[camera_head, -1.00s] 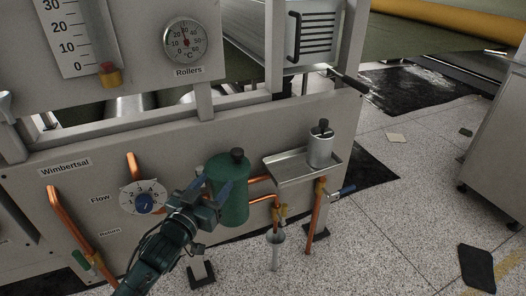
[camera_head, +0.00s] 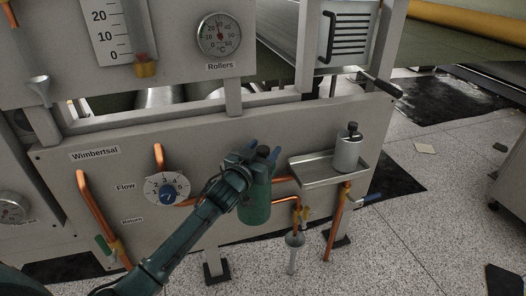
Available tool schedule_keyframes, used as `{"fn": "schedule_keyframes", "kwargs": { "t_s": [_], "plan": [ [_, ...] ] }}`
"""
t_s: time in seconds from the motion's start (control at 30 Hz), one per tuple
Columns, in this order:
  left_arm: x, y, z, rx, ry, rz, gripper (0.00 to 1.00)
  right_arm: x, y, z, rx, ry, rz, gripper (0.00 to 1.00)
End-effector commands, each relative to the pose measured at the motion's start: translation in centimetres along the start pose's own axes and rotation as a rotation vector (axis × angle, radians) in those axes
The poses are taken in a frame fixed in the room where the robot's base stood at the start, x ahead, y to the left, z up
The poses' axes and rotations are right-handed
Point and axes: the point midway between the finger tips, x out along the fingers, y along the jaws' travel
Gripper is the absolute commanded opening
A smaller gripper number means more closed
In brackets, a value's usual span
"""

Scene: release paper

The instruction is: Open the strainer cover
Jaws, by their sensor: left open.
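A green canister (camera_head: 257,210) stands in front of the grey machine panel, among copper pipes; I take it to be the strainer. A dark knob (camera_head: 263,151) sits on its top. My left gripper (camera_head: 262,148) reaches in from the lower left, with its blue fingers open at the canister's top. The fingertips show on either side of the knob; I cannot tell whether they touch it. The gripper body hides much of the cover and the canister's upper left. My right gripper is not in view.
A metal tray (camera_head: 316,174) holding a silver cylinder (camera_head: 347,153) juts out just right of the canister. A flow dial (camera_head: 167,189) and copper pipes (camera_head: 99,207) are to the left. A funnel-topped pipe (camera_head: 293,248) stands below. Speckled floor (camera_head: 430,225) is open at right.

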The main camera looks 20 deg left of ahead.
Motion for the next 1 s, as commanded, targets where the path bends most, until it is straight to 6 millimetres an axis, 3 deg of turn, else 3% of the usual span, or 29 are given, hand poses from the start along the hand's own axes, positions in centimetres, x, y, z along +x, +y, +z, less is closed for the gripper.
{"fn": "schedule_keyframes", "kwargs": {
  "t_s": [0.27,0.9,1.0],
  "plan": [
    [0.13,0.03,-0.02,0.0,0.0,0.001,0.54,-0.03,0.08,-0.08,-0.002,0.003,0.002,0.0],
    [0.09,0.01,0.0,0.0,0.0,0.0,0.02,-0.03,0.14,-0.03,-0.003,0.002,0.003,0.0],
    [0.09,0.01,0.0,0.0,0.0,0.0,0.0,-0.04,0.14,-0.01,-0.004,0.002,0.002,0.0]
  ]
}}
